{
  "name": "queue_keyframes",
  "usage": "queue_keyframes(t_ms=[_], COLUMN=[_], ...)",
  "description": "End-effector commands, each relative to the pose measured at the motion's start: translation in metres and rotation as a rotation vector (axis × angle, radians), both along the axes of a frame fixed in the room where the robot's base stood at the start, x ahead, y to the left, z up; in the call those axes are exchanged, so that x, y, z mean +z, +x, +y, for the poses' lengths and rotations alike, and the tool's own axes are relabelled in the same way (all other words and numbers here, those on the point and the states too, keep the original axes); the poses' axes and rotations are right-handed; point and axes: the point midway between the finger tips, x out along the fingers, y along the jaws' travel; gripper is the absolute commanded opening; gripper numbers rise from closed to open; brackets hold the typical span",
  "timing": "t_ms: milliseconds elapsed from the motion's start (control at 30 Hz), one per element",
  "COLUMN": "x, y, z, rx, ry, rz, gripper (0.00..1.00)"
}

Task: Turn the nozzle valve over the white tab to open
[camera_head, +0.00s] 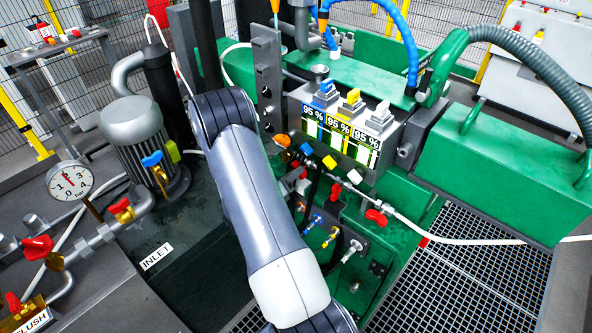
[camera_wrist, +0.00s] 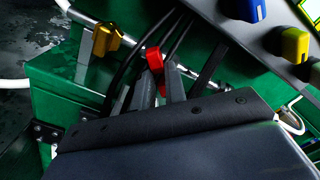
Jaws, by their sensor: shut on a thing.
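In the wrist view, my gripper (camera_wrist: 155,88) has its two dark fingers on either side of a red valve handle (camera_wrist: 154,58). It is shut on this handle, and the fingers hide the handle's lower part. Small red handles show around these tabs, one on the white hose (camera_head: 376,216). My arm covers part of this area, and my gripper cannot be made out there. I cannot tell which red handle it holds.
The grey dosing box (camera_head: 345,125) with 95 % gauges stands close above the tabs. A green housing (camera_head: 500,170) is at the right. A gold handle (camera_wrist: 104,39) lies left of the fingers in the wrist view, with dark hoses nearby. Floor grating (camera_head: 470,285) is lower right.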

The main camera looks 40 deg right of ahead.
Motion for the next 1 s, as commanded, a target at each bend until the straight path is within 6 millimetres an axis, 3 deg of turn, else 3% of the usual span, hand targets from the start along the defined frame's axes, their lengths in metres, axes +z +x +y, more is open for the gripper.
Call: queue_keyframes(t_ms=[267,700,1000], x=[0.0013,0.0012,-0.0003], y=[0.0,-0.0001,0.0], z=[0.0001,0.0002,0.0001], rx=[0.0,0.001,0.001], ry=[-0.002,-0.029,-0.031], rz=[0.031,0.375,0.398], gripper=[0.0,0.0,0.0])
